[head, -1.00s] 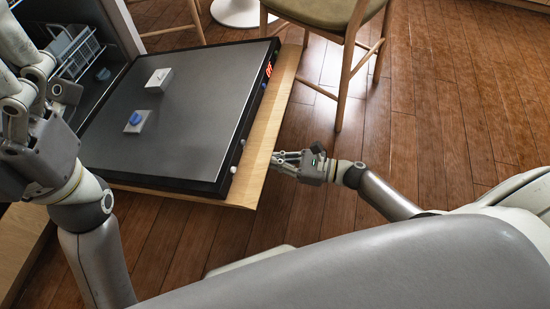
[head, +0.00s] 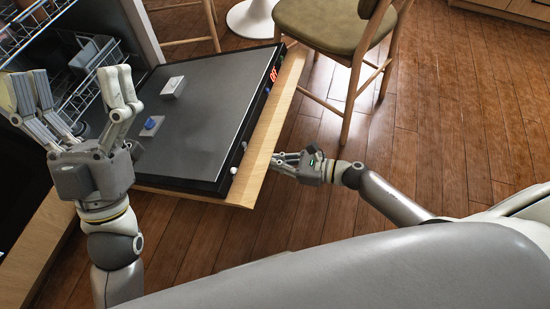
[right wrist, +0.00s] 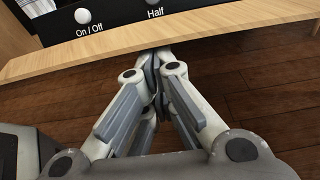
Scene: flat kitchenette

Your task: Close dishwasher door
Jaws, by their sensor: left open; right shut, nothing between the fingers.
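The dishwasher door (head: 205,110) is folded down flat, with its dark inner face up and a wooden front panel along its outer edge (head: 262,150). My right gripper (head: 280,160) is shut and empty at that outer edge, low beside the wooden panel. In the right wrist view its fingertips (right wrist: 158,55) meet right at the panel edge (right wrist: 150,38); whether they touch cannot be told. My left gripper (head: 80,105) is open and empty, raised in front of the dishwasher opening and overlapping the door's left side in the picture.
Wire racks (head: 85,75) show inside the dishwasher. A detergent compartment lid (head: 172,87) and a blue cap (head: 152,123) sit on the door. A chair (head: 340,30) stands close behind the door's far corner. The wooden floor (head: 470,110) to the right is clear.

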